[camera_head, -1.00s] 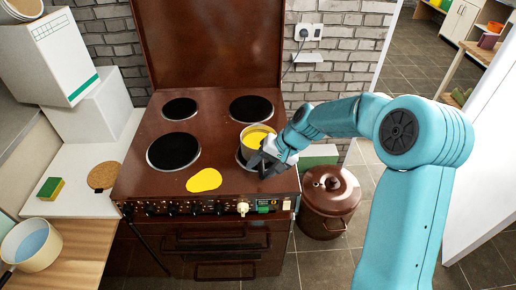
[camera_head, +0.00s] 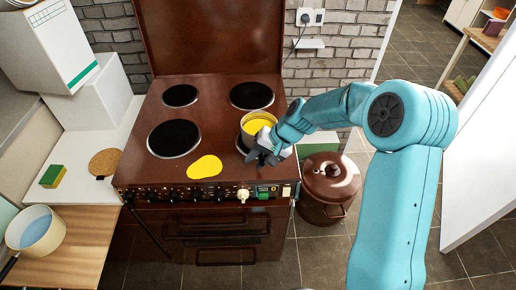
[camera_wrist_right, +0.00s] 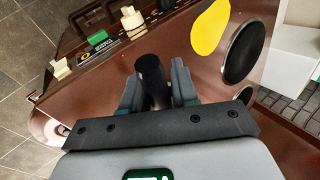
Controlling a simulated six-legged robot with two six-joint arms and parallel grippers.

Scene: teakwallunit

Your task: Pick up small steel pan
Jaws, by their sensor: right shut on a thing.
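The small steel pan (camera_head: 250,131), with yellow contents, is at the front right burner of the brown stove (camera_head: 220,165). In the head view my right gripper (camera_head: 265,154) is at the pan's near right side and covers its handle. In the right wrist view the dark handle (camera_wrist_right: 150,72) stands between the two fingers of my right gripper (camera_wrist_right: 155,88), which are shut on it. The pan's body is hidden there. I cannot tell whether the pan's bottom touches the burner. My left gripper is not in view.
A yellow spill (camera_head: 205,167) lies on the stove top, left of the pan. A brown lidded pot (camera_head: 328,184) stands on the floor at right. At left are a sponge (camera_head: 52,176), a cork mat (camera_head: 105,162) and a cream pan (camera_head: 36,231). The stove's raised lid (camera_head: 215,38) is behind.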

